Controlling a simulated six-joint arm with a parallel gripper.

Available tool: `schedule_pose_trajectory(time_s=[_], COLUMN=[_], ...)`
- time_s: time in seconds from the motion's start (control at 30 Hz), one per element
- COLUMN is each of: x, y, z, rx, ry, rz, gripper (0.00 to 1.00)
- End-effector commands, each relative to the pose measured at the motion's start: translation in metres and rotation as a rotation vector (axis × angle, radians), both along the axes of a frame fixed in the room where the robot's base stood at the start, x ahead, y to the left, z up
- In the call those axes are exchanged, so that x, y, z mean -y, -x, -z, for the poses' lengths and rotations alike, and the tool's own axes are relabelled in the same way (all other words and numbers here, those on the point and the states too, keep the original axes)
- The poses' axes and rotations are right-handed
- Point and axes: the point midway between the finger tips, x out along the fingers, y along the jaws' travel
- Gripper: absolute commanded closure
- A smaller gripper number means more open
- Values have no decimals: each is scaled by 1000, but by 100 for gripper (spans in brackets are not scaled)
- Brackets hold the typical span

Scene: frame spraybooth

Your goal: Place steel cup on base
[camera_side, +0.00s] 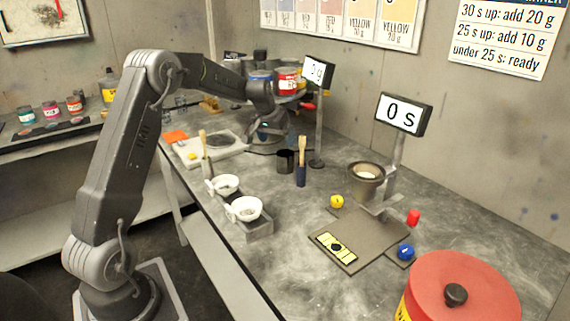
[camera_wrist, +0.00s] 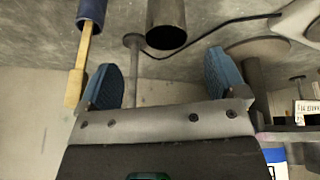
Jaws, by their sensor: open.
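A dark steel cup (camera_side: 285,161) stands upright on the bench, between my gripper and a brush in a blue holder. The cup also shows in the wrist view (camera_wrist: 166,24), beyond the gap between my fingers. My gripper (camera_wrist: 163,72) is open, with two blue finger pads and nothing between them. In the side view my gripper (camera_side: 268,132) is behind and left of the cup, apart from it.
The blue brush holder (camera_side: 301,175) stands close right of the cup, and a display pole (camera_side: 318,140) stands behind it. Two white bowls (camera_side: 245,209) sit in front. A timer (camera_side: 404,115) reads 0 s. A red-lidded can (camera_side: 460,290) stands front right.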

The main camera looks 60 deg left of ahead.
Motion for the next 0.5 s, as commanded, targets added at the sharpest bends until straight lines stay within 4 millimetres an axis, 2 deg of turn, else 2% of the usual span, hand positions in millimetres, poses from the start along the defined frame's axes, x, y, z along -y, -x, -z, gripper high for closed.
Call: schedule_pose_trajectory(time_s=[0.3, 0.5], x=[16, 10], y=[6, 5], z=[28, 32], rx=[42, 48], ry=[616, 1075], rz=[-576, -1016], gripper=[10, 10])
